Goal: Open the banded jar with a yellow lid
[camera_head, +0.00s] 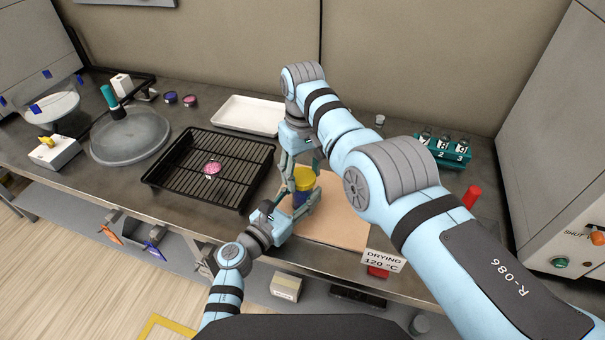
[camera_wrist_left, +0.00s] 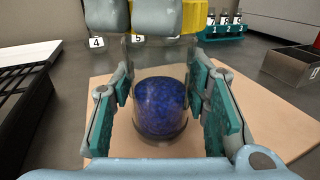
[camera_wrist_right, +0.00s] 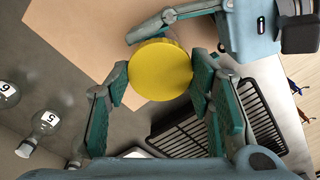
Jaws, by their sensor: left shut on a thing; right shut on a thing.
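The jar (camera_wrist_left: 160,105) with a yellow lid (camera_head: 303,177) stands upright over the tan mat (camera_head: 345,215). Its body is clear, with dark blue contents low inside; I cannot make out a band. My left gripper (camera_head: 303,203) is shut on the jar body from the front, its teal pads on either side of the glass in the left wrist view. My right gripper (camera_wrist_right: 160,85) comes from above and is shut on the lid, which fills the space between its pads. The lid appears seated on the jar; whether it is loosened I cannot tell.
A white tray (camera_head: 247,114) lies behind. A teal rack (camera_head: 449,152) of numbered flasks stands back right.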

